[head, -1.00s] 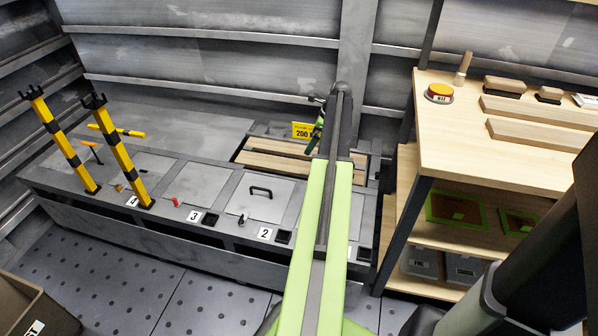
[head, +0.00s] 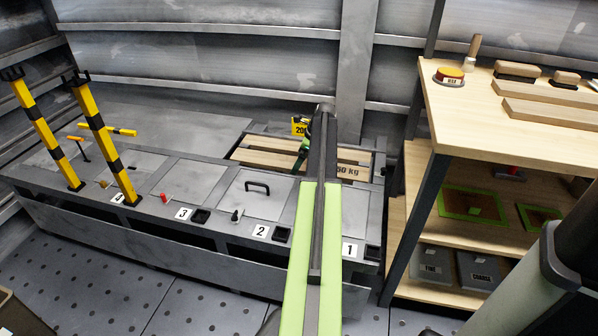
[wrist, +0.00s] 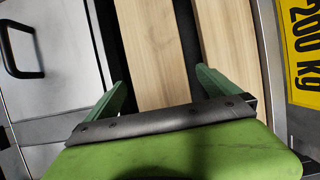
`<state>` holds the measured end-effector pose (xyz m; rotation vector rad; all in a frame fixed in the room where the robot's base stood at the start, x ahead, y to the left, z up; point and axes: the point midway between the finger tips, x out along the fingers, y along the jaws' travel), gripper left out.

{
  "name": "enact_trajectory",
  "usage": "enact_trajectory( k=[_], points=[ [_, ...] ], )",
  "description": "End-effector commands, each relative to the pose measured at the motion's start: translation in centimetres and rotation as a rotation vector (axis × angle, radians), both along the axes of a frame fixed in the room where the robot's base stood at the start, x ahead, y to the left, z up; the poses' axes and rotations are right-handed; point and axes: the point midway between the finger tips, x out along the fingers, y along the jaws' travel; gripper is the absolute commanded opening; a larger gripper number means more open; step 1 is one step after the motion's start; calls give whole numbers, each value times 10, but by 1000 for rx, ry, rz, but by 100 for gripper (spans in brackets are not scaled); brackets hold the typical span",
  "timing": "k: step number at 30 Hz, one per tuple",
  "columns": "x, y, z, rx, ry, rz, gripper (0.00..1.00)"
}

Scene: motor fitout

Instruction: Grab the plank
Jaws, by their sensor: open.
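Pale wooden planks (head: 262,159) lie side by side in a recess at the back of the metal bench. A dark gap runs between two of them in the wrist view. My gripper (head: 303,150) is over these planks, partly hidden by my arm in the head view. In the wrist view my gripper (wrist: 162,82) is open, with a green finger on each side of the left plank (wrist: 152,45). The right finger is near the gap beside the right plank (wrist: 230,45). I cannot tell whether the fingers reach down beside the plank. No contact shows.
A yellow "200 kg" sign (wrist: 303,45) stands by the recess. A black handle (head: 257,187) sits on a hatch left of my arm. Yellow-black posts (head: 105,140) stand at left. A wooden shelf unit (head: 437,125) with boards and boxes stands at right.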

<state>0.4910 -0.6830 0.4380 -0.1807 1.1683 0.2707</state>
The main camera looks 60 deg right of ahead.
Motion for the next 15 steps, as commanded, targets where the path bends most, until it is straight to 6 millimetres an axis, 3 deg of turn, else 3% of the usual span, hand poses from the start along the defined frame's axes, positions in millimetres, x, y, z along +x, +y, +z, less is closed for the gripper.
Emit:
enact_trajectory(
  k=[1,7,15],
  points=[
    [2,0,-9,0,0,0,100],
    [3,1,-5,0,0,0,100],
    [3,1,-5,0,0,0,66]
  ],
)
